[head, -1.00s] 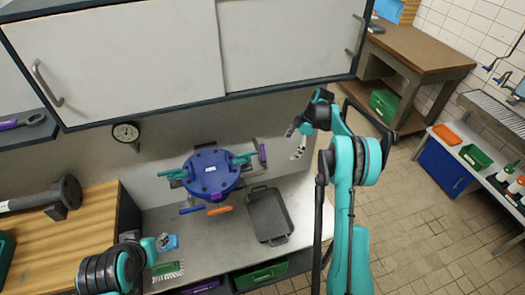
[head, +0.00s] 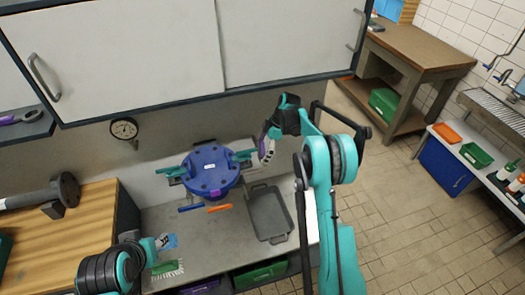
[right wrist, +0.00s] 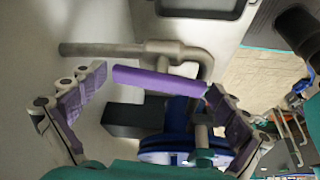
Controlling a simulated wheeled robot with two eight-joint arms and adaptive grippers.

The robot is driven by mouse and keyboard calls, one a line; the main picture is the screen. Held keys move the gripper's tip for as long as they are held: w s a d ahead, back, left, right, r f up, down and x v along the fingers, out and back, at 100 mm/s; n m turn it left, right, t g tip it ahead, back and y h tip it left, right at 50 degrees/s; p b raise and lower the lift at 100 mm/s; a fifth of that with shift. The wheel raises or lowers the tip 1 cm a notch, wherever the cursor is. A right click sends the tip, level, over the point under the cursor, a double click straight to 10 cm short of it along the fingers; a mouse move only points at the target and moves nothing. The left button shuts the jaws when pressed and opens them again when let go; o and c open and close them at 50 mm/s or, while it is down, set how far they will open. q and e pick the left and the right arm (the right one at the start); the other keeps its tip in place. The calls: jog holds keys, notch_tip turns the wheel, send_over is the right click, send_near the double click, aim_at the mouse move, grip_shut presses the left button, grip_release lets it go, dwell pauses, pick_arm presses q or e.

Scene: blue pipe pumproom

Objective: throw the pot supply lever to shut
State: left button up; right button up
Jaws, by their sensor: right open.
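A purple lever handle (right wrist: 160,82) lies in the right wrist view between my right gripper's fingers, in front of a grey bent pipe. My right gripper (head: 264,150) is open, to the right of the round blue pot (head: 209,172); its two purple-padded fingers (right wrist: 157,84) stand on either side of the handle with gaps visible. In the head view the gripper mostly covers the lever. The pot's edge (right wrist: 180,150) shows low in the wrist view. My left gripper (head: 163,243) is at the lower left over the counter; its finger opening is unclear.
A dark grey tray (head: 270,214) lies right of the pot. A blue and an orange handle (head: 219,208) stick out in front of it. White cabinets (head: 290,45) hang above. A round gauge (head: 124,129) is on the wall. A green brush (head: 166,268) lies near my left gripper.

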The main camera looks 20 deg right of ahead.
jog(key=c, duration=1)
jog(key=shift+m, duration=0.3)
jog(key=shift+m+t+h+b, duration=0.3)
jog(key=shift+m+t+b, duration=0.2)
jog(key=shift+m, duration=0.5)
jog(key=m+t+b, duration=0.1)
jog(key=m, duration=0.2)
jog(key=shift+m+h, duration=0.3)
jog(key=m+h, duration=0.1)
jog(key=m, duration=0.2)
jog(key=m+t+h+b, duration=0.1)
jog(key=m, duration=0.2)
jog(key=shift+m, duration=0.3)
